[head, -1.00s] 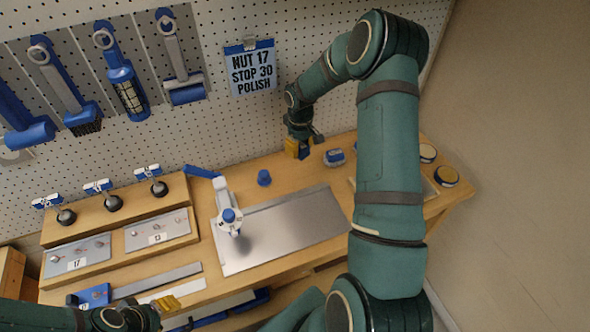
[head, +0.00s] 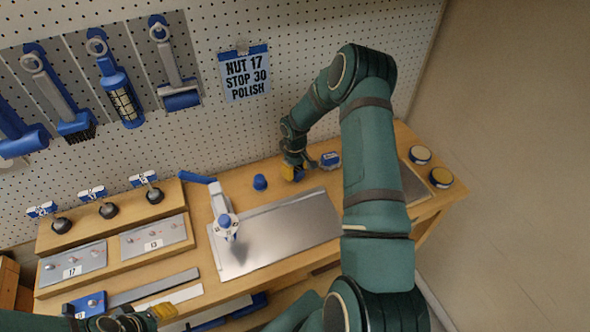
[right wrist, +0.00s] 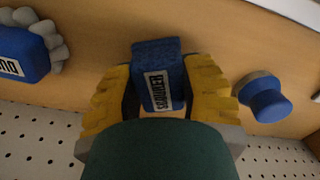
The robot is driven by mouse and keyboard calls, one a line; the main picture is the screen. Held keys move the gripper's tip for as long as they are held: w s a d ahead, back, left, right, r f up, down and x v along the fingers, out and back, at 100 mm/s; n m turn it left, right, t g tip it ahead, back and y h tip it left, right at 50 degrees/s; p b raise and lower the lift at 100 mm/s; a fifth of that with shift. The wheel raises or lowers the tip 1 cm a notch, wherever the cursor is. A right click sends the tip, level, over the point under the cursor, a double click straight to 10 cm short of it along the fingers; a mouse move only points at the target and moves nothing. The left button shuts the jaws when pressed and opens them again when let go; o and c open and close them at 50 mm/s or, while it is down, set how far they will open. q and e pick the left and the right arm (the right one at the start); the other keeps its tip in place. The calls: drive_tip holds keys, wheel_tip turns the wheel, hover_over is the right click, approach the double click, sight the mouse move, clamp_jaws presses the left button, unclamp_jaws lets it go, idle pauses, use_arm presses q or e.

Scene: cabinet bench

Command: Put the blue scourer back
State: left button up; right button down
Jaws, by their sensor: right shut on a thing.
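The blue scourer (right wrist: 158,85), a small block with a white label, sits between the yellow fingers of my right gripper (right wrist: 158,95) in the right wrist view. The fingers are shut on its two sides. In the head view my right gripper (head: 294,171) is low over the back of the bench, between a blue knob-like piece and a blue-and-grey block. The scourer is mostly hidden there, and I cannot tell whether it touches the bench. My left gripper (head: 160,313) is at the bottom left edge, its fingers only partly visible.
The blue knob-like piece (head: 260,182) stands left of my right gripper; the blue-and-grey block (head: 330,159) is to its right. A metal plate (head: 275,235) lies in front. Two round tins (head: 420,155) (head: 441,177) stand at the right end. A pegboard (head: 230,130) rises behind.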

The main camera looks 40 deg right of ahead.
sight(295, 167)
drive_tip(key=shift+f, duration=0.2)
drive_tip(key=c, duration=0.6)
unclamp_jaws()
drive_tip(key=shift+r, duration=0.1)
drive_tip(key=shift+r, duration=0.15)
wheel_tip(295, 167, up, 12)
drive_tip(key=shift+f, duration=0.1)
drive_tip(key=shift+s, duration=0.1)
